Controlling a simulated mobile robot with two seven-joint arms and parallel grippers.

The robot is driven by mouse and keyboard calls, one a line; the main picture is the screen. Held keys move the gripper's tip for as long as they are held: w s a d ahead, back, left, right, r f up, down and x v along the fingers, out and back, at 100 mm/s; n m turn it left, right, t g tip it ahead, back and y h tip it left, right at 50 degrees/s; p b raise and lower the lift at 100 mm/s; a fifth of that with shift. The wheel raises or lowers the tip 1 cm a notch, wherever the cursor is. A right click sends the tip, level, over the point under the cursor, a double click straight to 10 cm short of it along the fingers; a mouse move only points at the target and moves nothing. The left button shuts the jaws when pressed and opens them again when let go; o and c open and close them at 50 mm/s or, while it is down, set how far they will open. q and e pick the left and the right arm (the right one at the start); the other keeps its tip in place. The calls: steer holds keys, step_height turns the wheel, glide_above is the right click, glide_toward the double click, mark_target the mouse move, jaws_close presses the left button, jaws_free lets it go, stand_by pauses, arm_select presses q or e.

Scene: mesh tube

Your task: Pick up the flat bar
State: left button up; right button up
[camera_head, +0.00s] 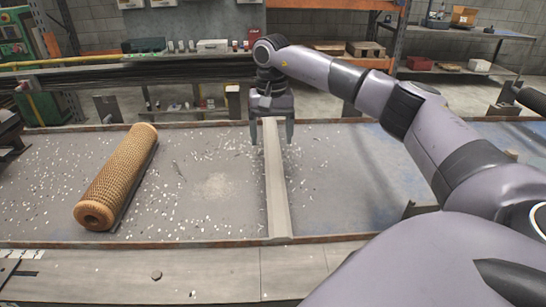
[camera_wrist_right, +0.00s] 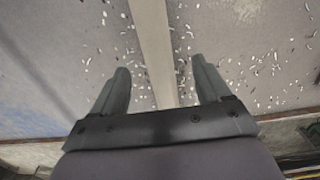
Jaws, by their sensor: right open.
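The flat bar (camera_head: 274,185) is a long, narrow grey strip lying front to back across the worktable in the head view. In the right wrist view the flat bar (camera_wrist_right: 155,45) runs away between the fingers. My right gripper (camera_head: 271,145) is open above the bar's far part, one finger on each side of it. In the right wrist view my right gripper (camera_wrist_right: 160,80) shows both fingers apart, with nothing held. I cannot tell exactly how high the fingertips are above the table. My left gripper is not in view.
A tan mesh tube (camera_head: 118,178) lies to the left of the bar, apart from it. Small pale chips are scattered over the worktable (camera_head: 340,200). Raised brown rails (camera_head: 180,244) edge it front and back. The surface right of the bar is mostly clear.

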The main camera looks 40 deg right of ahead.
mark_target(273, 157)
steer(key=f, duration=0.2)
steer(key=f+p, duration=0.1)
steer(key=f, duration=0.2)
steer(key=shift+s+d+f, duration=0.1)
steer(key=shift+d+f, duration=0.1)
steer(key=shift+f, duration=0.05)
steer(key=shift+c, duration=0.3)
jaws_close()
steer(key=shift+r, duration=0.15)
